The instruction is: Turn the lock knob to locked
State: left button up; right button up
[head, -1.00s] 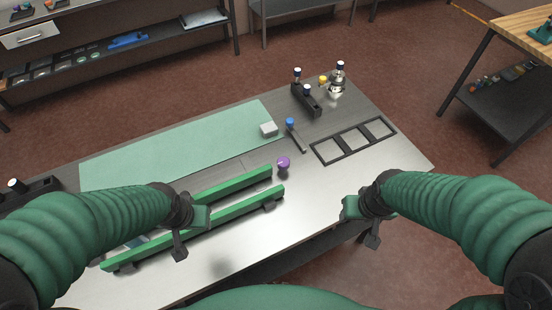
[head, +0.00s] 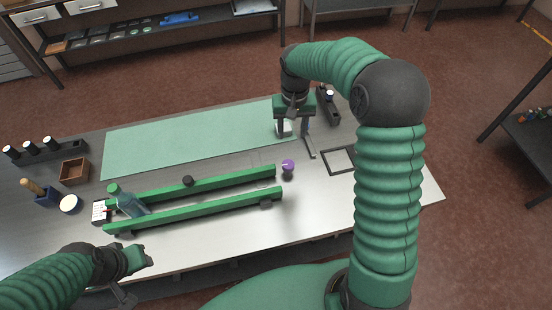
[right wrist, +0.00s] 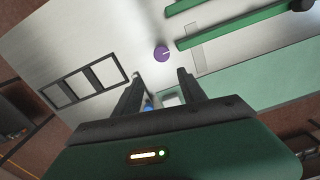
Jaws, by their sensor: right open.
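A purple round knob (head: 288,165) on a dark base stands beside the right end of the green rails (head: 200,213). In the right wrist view the purple knob (right wrist: 161,53) carries a thin pale line and lies beyond the fingertips. My right gripper (head: 294,130) points down over the far right part of the table, behind the knob. In the right wrist view my right gripper (right wrist: 159,78) has its fingers apart, and neither touches the knob. My left gripper (head: 136,270) is by the table's front left edge, away from the knob; its jaw gap is unclear.
A pale block (head: 284,130), a dark bar (head: 310,146) and a blue-topped item (right wrist: 148,107) are close to my right gripper. A black frame (head: 339,160) lies to the right. A bottle (head: 128,203) lies at the rails' left end. The green mat (head: 190,138) is clear.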

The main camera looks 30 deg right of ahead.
jog(key=p, duration=0.1)
send_over(289, 164)
jog(key=a, duration=0.1)
notch_tip(289, 164, down, 7)
jog(key=f, duration=0.3)
jog(key=d+f+p, duration=0.1)
jog(key=f, duration=0.5)
jog(key=shift+w+d+p, duration=0.1)
jog(key=shift+d+p, duration=0.1)
jog(key=shift+p, duration=0.15)
jog(key=shift+f, duration=0.3)
jog(key=shift+a, duration=0.1)
jog(key=shift+a+r, duration=0.1)
jog(key=shift+a, duration=0.2)
jog(key=shift+c, duration=2.6)
jog(key=shift+d, duration=0.2)
grip_shut()
pick_arm(q)
jog(key=shift+a+r, duration=0.2)
jog(key=shift+r, duration=0.45)
jog(key=shift+a+r, duration=0.2)
jog(key=shift+r, duration=0.4)
